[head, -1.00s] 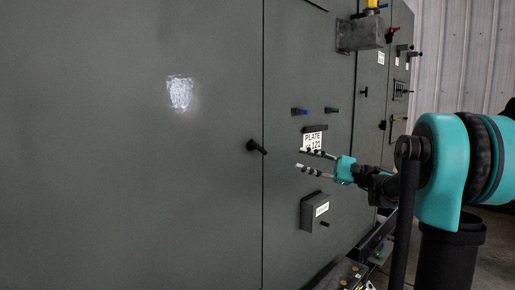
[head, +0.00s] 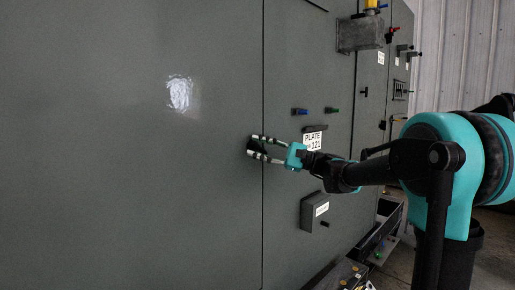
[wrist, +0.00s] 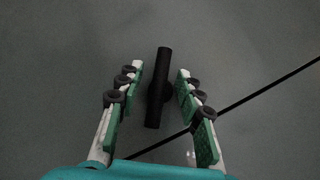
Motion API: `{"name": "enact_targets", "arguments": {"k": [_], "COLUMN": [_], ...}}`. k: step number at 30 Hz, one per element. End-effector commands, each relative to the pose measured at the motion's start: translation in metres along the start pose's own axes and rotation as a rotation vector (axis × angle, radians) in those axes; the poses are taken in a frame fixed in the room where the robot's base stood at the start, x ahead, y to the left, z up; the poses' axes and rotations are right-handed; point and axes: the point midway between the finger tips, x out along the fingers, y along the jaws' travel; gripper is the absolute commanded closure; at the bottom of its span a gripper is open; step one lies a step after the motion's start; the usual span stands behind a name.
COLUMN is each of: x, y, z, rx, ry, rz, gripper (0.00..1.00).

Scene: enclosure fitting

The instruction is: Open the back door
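The back door (head: 130,190) is a large flat grey panel filling the left of the head view, and it looks closed, with a thin dark seam at its right edge. Its black bar handle (wrist: 157,88) shows in the wrist view, lying between the two fingers and apart from both. My gripper (head: 254,147) is open at the handle, left of the seam. In the wrist view my gripper (wrist: 160,85) has green pads on both sides of the handle. In the head view the fingers mostly hide the handle.
A larger grey box (head: 359,35) sticks out higher up. A low rail (head: 376,237) runs near the floor.

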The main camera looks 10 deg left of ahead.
Motion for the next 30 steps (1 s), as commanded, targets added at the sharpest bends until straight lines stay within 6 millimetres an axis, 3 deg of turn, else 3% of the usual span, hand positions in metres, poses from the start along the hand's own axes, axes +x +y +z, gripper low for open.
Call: {"name": "enact_targets", "arguments": {"k": [9, 18, 30], "x": [0.0031, 0.0029, 0.0029], "y": [-0.0001, 0.0, 0.0007], "z": [0.0, -0.0001, -0.0003], "rx": [0.0, 0.0, 0.101], "ry": [0.0, 0.0, -0.025], "rz": [0.0, 0.0, -0.075], "gripper": [0.64, 1.0, 1.0]}}
